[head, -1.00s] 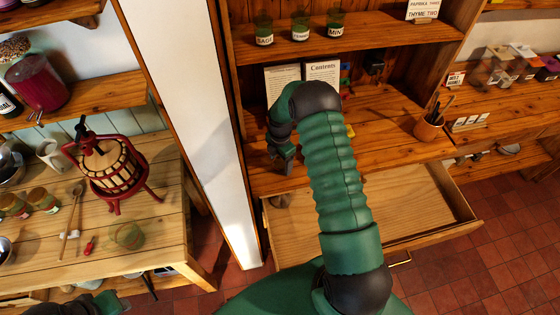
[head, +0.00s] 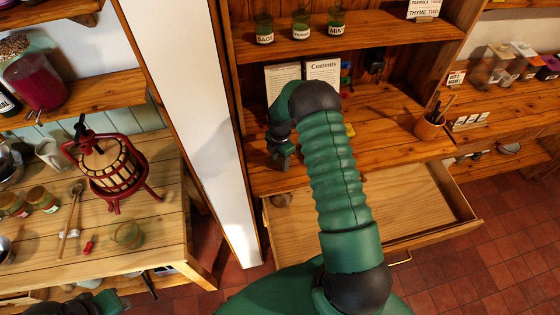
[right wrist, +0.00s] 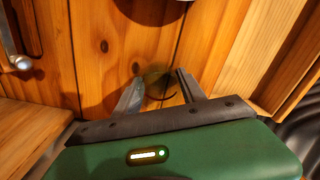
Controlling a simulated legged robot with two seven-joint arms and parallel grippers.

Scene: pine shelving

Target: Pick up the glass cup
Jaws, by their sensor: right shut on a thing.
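My right gripper (head: 284,163) is low in front of the shelf unit, near the lower shelf's front edge. In the right wrist view its two fingers (right wrist: 158,88) are shut on a small, dark olive, see-through round thing (right wrist: 157,76), against wooden boards; it is too small and dim to name surely. A greenish glass cup (head: 128,235) stands upright on the left table, away from this gripper. My left arm (head: 95,303) shows at the bottom left edge; its fingers are not clear.
The left table (head: 150,262) holds a red press (head: 108,172), jars (head: 42,199) and a wooden spoon (head: 70,222). A white post (head: 195,110) separates it from the shelf unit. An open drawer (head: 425,205) sticks out beneath, with a small round thing (head: 281,200) at its left.

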